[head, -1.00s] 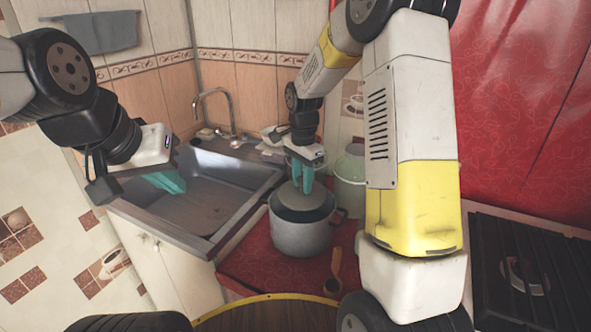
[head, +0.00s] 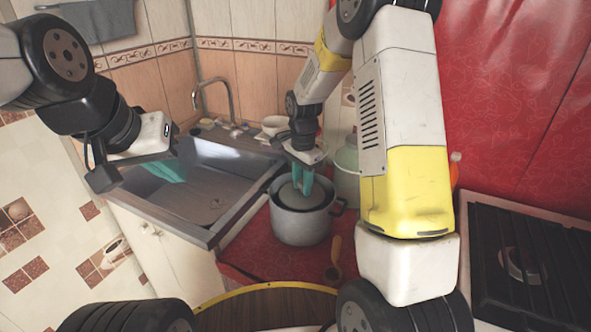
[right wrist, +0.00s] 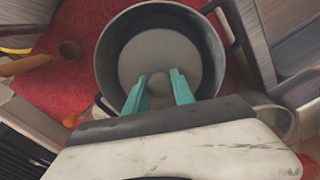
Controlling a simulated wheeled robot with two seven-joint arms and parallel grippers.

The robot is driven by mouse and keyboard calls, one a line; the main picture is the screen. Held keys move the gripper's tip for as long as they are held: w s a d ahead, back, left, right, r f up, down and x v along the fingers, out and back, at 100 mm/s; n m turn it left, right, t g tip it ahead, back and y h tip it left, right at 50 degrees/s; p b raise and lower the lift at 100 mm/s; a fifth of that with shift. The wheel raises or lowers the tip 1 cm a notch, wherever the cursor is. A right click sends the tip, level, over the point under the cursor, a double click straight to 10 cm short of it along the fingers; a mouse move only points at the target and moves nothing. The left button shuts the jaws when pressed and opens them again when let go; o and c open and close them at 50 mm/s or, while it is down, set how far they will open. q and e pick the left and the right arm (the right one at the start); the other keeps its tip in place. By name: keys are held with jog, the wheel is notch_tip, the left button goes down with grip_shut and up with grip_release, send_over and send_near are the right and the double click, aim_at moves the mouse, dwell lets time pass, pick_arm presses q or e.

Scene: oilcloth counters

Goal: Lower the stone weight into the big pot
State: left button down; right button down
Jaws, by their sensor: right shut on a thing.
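The stone weight (head: 303,198) is a round grey disc with a knob. My right gripper (head: 302,185) points straight down over the big pot and is shut on the knob. The big pot (head: 302,227) is grey metal with side handles and stands on the red counter. The disc shows inside the pot's rim, apparently below it; its exact depth is unclear. In the right wrist view the disc (right wrist: 160,50) lies within the pot's walls (right wrist: 108,60), with the teal fingers (right wrist: 158,92) on either side of the knob. My left gripper (head: 168,170) hangs over the sink, its jaw opening unclear.
The sink (head: 190,205) with a faucet (head: 230,100) lies left of the pot. A pale green lidded pot (head: 346,165) stands close behind the big pot. A wooden spoon (head: 334,265) lies on the red oilcloth in front. The stove (head: 525,265) is at right.

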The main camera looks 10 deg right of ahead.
aim_at(302, 198)
jog(key=shift+f, duration=2.8)
jog(key=shift+f, duration=1.1)
jog(key=c, duration=1)
grip_release()
notch_tip(302, 198, up, 8)
jog(key=shift+f, duration=0.2)
jog(key=s+d+r+n+t+y, duration=0.15)
jog(key=s+r+n, duration=0.25)
jog(key=s+r, duration=0.55)
jog(key=s+d+r+n+t, duration=0.1)
jog(key=s+r+n+t, duration=0.4)
jog(key=r, duration=0.7)
jog(key=s+r+n, duration=0.2)
jog(key=s+n, duration=0.1)
jog(key=s, duration=0.6)
jog(key=shift+s+y, duration=0.3)
jog(key=shift+y, duration=0.05)
